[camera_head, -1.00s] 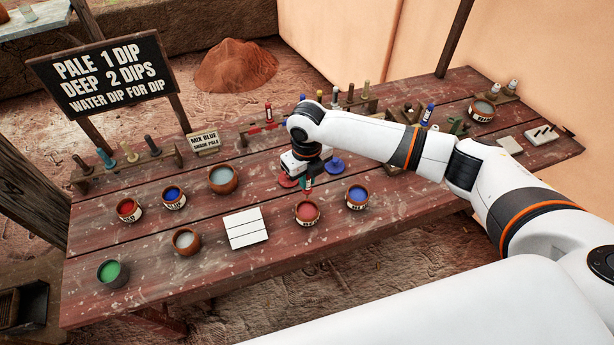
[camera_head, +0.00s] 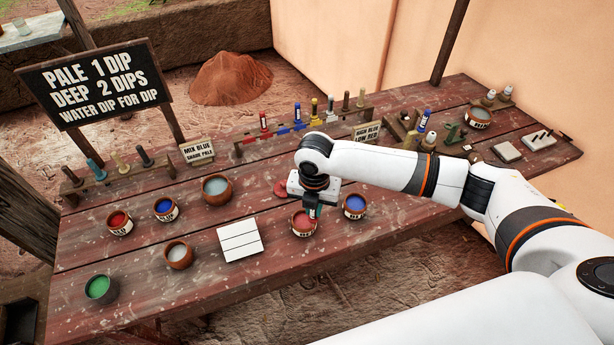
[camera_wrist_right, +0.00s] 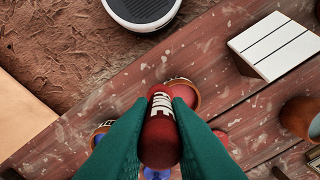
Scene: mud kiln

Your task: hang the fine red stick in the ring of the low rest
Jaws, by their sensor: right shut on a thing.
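My right gripper (camera_head: 315,211) is shut on a red stick, which has a white mark and shows end-on between the green fingers in the right wrist view (camera_wrist_right: 160,140). The gripper points down just above or beside the pot of red paint (camera_head: 303,225); I cannot tell whether the stick touches it. A flat red disc (camera_head: 281,188) lies on the table, left of the gripper and partly hidden by it. I cannot make out the ring of the low rest. My left gripper is not in view.
A blue paint pot (camera_head: 355,206) stands right of the gripper, and a white lined tile (camera_head: 240,239) lies to its left. More pots stand at left.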

